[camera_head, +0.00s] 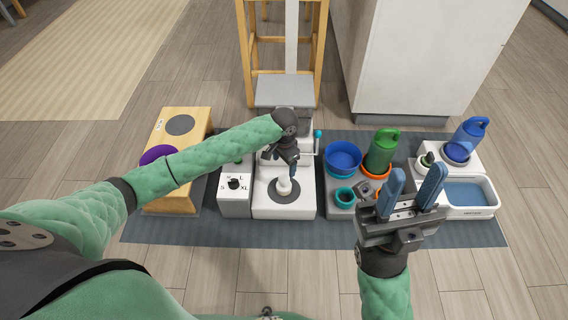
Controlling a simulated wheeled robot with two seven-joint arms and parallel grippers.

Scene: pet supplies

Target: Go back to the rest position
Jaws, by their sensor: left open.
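My left arm reaches in from the left across the mat. Its dark gripper (290,168) points down, open, over a white machine (265,207). Just below the fingertips is a small white round piece (284,186) on the machine's dark disc (283,197); whether they touch it I cannot tell. My right gripper (411,188) is at the front right with its two blue fingers pointing up, apart and empty. It covers part of the grey stand behind it.
Several items stand on a dark mat (240,234): a wooden stand (193,145), a size-dial box (234,204), a blue bowl (342,157), a green bottle (381,150), a blue bottle (469,135) and a blue tray (466,195). A wooden stool (248,60) and white cabinet (420,60) stand behind.

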